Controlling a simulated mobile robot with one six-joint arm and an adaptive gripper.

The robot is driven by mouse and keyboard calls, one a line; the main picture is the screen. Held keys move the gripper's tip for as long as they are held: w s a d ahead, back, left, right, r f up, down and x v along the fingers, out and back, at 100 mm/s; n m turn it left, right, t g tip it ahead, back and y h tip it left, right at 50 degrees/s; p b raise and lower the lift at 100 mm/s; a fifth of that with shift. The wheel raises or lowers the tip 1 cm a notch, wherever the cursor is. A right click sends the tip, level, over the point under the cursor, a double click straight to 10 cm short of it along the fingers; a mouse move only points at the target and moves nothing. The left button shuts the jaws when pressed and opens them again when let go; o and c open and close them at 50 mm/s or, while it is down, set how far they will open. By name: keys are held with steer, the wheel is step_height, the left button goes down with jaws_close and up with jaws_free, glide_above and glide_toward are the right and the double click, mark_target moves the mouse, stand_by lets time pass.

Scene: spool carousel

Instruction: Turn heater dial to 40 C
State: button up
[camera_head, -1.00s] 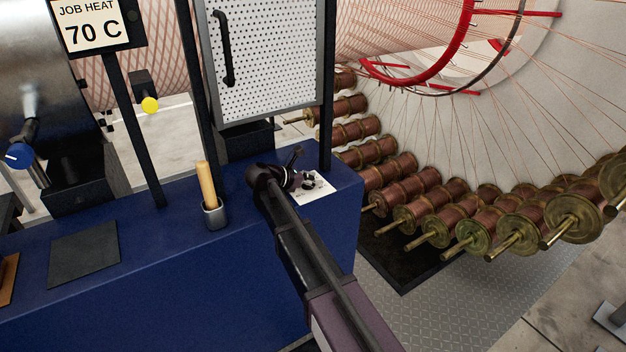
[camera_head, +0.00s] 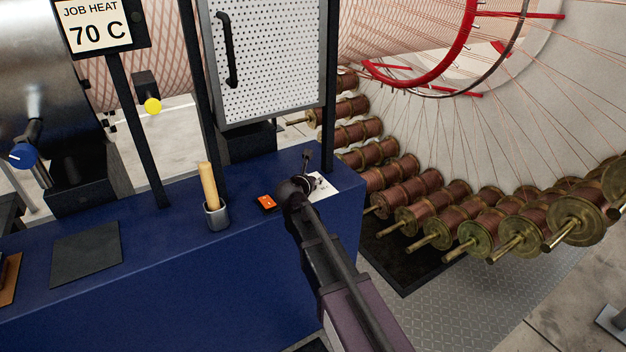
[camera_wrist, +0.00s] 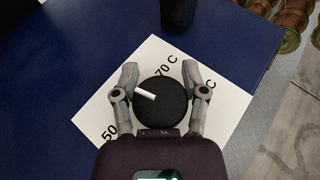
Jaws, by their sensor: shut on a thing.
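The heater dial (camera_wrist: 160,104) is a round black knob with a white pointer mark, on a white label plate (camera_wrist: 105,100) in the wrist view. The plate reads 50 at lower left and 70 C at the top; the label at right is mostly covered. The pointer aims left and slightly up, between 50 and 70 C. My gripper (camera_wrist: 160,68) is shut on the dial, one finger on each side. In the head view the plate (camera_head: 325,187) lies on the blue bench, and my gripper (camera_head: 312,182) hides most of the dial. A sign (camera_head: 93,25) reads JOB HEAT 70 C.
A cup (camera_head: 216,214) with a wooden-handled tool and an orange switch (camera_head: 266,202) stand left of my arm on the blue bench (camera_head: 190,290). A black post (camera_head: 327,140) rises behind the plate. Copper spools (camera_head: 405,180) are at right.

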steer(key=shift+s+a+n+y, duration=0.1)
steer(key=shift+a+n+y, duration=0.05)
steer(key=shift+n+y, duration=0.85)
steer(key=shift+a+n+y, duration=0.1)
steer(key=shift+n+y, duration=0.7)
steer(key=shift+y, duration=0.3)
steer(key=shift+a+n+y, duration=0.25)
steer(key=shift+n+y, duration=0.75)
steer(key=shift+y, duration=0.2)
steer(key=o, duration=0.9)
steer(key=shift+d+m+t+h, duration=0.2)
steer(key=shift+m+t+h, duration=0.1)
steer(key=shift+m+h, duration=1.1)
